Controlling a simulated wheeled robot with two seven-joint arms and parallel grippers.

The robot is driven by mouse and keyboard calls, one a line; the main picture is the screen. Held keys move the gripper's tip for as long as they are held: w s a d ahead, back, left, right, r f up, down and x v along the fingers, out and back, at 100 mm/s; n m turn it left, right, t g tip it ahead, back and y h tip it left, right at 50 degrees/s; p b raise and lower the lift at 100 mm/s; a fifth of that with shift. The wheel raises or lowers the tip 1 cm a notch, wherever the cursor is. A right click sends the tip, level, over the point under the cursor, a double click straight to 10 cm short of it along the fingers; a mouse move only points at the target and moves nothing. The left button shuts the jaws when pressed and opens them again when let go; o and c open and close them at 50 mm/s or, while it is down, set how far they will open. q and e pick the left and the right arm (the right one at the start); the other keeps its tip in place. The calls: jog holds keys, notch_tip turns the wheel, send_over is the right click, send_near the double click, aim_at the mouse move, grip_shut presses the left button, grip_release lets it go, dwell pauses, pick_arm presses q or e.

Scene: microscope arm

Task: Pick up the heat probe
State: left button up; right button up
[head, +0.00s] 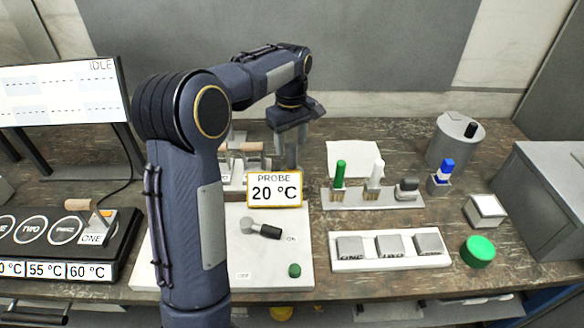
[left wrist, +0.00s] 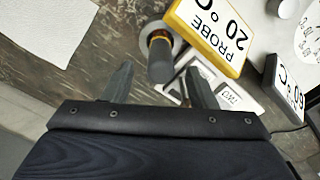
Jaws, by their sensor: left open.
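The heat probe (left wrist: 159,62) shows in the left wrist view as a dark upright handle with a yellow ring, standing in a round grey holder. My left gripper (left wrist: 160,68) is open, with one finger on each side of the handle in the picture. I cannot tell whether the fingers touch it. In the head view my left gripper (head: 290,136) points down behind the probe display (head: 274,190), which reads 20 °C. The probe cannot be made out clearly there. The display also shows in the left wrist view (left wrist: 210,35). My right gripper is not in view.
A white panel (head: 190,272) with a black-handled lever (head: 264,231) lies in front of the display. To the right are a rack of brushes (head: 340,198), a row of grey blocks (head: 390,262) and a green-topped cylinder (head: 479,250). A numbered black unit (head: 60,245) stands left.

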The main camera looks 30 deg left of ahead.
aim_at(292, 157)
pick_arm(q)
notch_tip(292, 157, down, 6)
jog(key=shift+d+r+p, duration=0.15)
jog(key=shift+r+p, duration=0.1)
jog(key=shift+p, duration=0.2)
jog(key=c, duration=1.1)
